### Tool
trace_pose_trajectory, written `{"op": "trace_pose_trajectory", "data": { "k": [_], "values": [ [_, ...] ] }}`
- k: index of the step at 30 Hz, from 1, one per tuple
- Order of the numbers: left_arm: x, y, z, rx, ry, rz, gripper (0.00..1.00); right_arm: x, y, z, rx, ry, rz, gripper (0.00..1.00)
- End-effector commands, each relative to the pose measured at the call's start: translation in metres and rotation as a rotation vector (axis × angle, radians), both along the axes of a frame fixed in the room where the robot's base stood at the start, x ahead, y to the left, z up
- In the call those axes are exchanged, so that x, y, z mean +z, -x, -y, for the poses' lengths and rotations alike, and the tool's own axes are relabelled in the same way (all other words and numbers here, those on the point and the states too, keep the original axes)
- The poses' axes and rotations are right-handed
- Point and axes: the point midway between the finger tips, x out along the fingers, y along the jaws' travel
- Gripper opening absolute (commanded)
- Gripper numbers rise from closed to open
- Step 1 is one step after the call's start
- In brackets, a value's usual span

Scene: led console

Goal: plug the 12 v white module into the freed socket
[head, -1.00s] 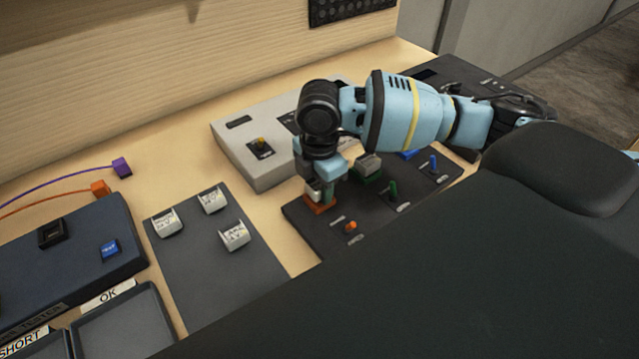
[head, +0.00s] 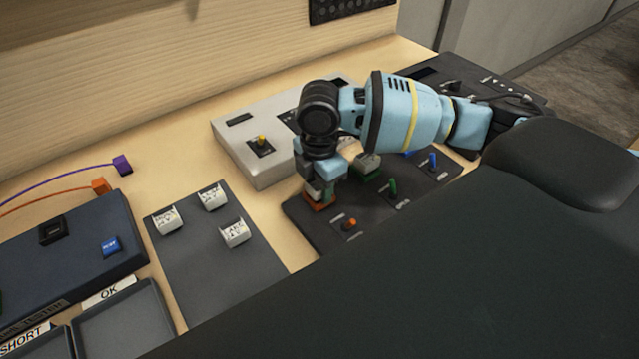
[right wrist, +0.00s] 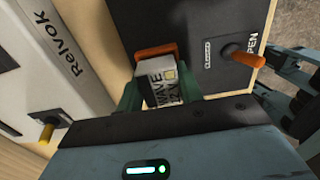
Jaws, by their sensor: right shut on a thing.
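My right gripper (head: 318,190) points down over the orange socket (head: 319,205) at the left end of the dark console panel (head: 310,228). In the right wrist view, the green fingertips (right wrist: 158,97) are shut on a white module (right wrist: 160,84) with a label reading "WAVE" and 12 V. The orange socket rim (right wrist: 156,53) shows right at the module's far end. How deep the module sits in it cannot be told. My left gripper is not in view.
Three white modules (head: 234,233) stand on a grey mat (head: 220,285). An orange toggle (head: 350,224), a green toggle (head: 393,187) and a blue toggle (head: 433,160) stick up from the panel. A light grey box (head: 250,172) stands behind; a dark tester (head: 80,262) lies left.

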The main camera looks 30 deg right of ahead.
Motion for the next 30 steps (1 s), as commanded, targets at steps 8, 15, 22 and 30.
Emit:
{"op": "trace_pose_trajectory", "data": {
  "k": [8, 15, 22, 30],
  "values": [
    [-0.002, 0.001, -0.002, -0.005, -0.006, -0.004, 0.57, -0.007, 0.001, 0.0, 0.0, 0.001, -0.008, 0.13],
    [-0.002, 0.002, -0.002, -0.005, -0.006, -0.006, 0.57, -0.01, 0.002, 0.0, 0.0, 0.001, -0.013, 0.13],
    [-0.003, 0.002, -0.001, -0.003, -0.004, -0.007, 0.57, -0.014, 0.003, -0.001, 0.0, 0.001, -0.016, 0.13],
    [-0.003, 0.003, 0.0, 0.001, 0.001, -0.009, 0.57, -0.02, 0.003, -0.001, -0.002, 0.0, -0.017, 0.13]
  ]
}}
